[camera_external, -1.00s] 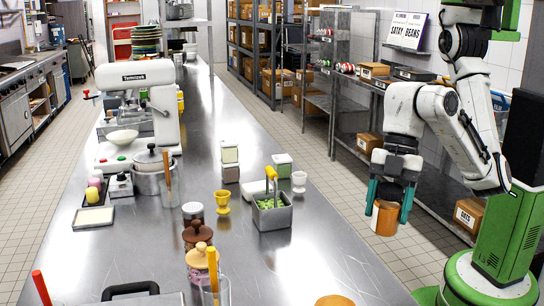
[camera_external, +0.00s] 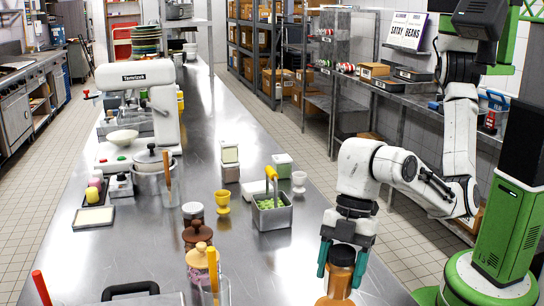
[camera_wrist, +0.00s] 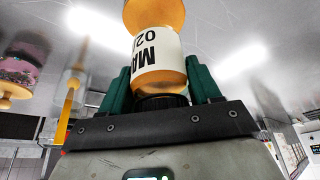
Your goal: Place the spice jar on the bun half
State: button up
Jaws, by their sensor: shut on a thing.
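The spice jar (camera_external: 340,284) is an orange jar with a white label; its black lid end and label show in the wrist view (camera_wrist: 158,57). My gripper (camera_external: 342,262) is shut on the jar near its lid and holds it upright, lid up. The bun half (camera_external: 333,302) is an orange-brown round piece at the bottom edge of the external view, directly under the jar and mostly hidden. An orange round shape, seemingly the bun half (camera_wrist: 152,12), shows beyond the jar's base in the wrist view. I cannot tell whether jar and bun touch.
Lidded jars (camera_external: 197,232) stand to the left, with a clear container (camera_external: 216,292) near the front. A grey caddy (camera_external: 272,215) with green contents and a white cup (camera_external: 299,181) stand farther back. The steel table (camera_external: 275,270) is bare between these and my gripper.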

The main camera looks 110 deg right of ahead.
aim_at(346, 247)
jog(key=shift+w+f+p, duration=0.1)
jog(key=shift+f+p, duration=0.3)
jog(key=shift+f, duration=1.25)
jog(key=o, duration=1.2)
jog(key=shift+f, duration=0.15)
jog(key=p+v, duration=0.1)
jog(key=v, duration=1)
jog(key=shift+w+a, duration=0.1)
jog(key=shift+a, duration=0.05)
jog(key=shift+s+d+r+p, duration=0.25)
jog(key=shift+r+p, duration=0.1)
jog(key=shift+r, duration=0.25)
